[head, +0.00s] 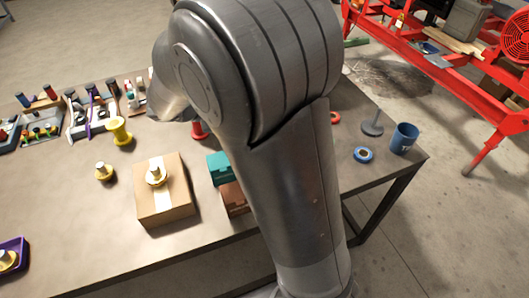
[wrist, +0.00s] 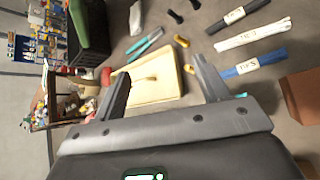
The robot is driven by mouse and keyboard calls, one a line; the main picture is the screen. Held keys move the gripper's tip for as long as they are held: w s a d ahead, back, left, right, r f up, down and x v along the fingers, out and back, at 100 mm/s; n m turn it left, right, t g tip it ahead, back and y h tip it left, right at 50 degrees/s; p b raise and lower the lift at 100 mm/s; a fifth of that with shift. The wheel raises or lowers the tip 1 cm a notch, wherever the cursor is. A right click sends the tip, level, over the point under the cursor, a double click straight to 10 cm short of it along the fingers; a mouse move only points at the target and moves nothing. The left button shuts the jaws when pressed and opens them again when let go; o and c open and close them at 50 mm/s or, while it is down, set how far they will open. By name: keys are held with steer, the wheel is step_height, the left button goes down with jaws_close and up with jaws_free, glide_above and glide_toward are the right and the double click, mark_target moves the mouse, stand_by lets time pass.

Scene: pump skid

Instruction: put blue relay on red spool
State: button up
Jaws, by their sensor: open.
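A red spool (head: 198,131) stands on the table in the head view, partly hidden behind my arm. I cannot surely pick out the blue relay in either view. My gripper (wrist: 160,67) is open and empty in the wrist view. Its two fingers are spread above the floor or table area, with a pale yellow board (wrist: 152,84) beyond them. In the head view my arm hides the gripper.
A yellow spool (head: 120,132), a cardboard box (head: 165,200) with a yellow-based part on top and a teal box (head: 219,168) stand on the table. A blue mug (head: 404,138) and a blue ring (head: 363,155) are at the right.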

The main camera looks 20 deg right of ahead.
steer(key=s+r+m+t+y, duration=0.1)
steer(key=s+r+m+y, duration=0.3)
steer(key=s+m, duration=0.3)
steer(key=s+r+m+t+y, duration=0.1)
steer(key=s+r+m+y, duration=0.2)
steer(key=s, duration=1.3)
steer(key=m+y, duration=0.3)
steer(key=m, duration=0.2)
steer(key=shift+s+a+r, duration=0.15)
steer(key=shift+s+r, duration=0.15)
steer(key=shift+r, duration=0.1)
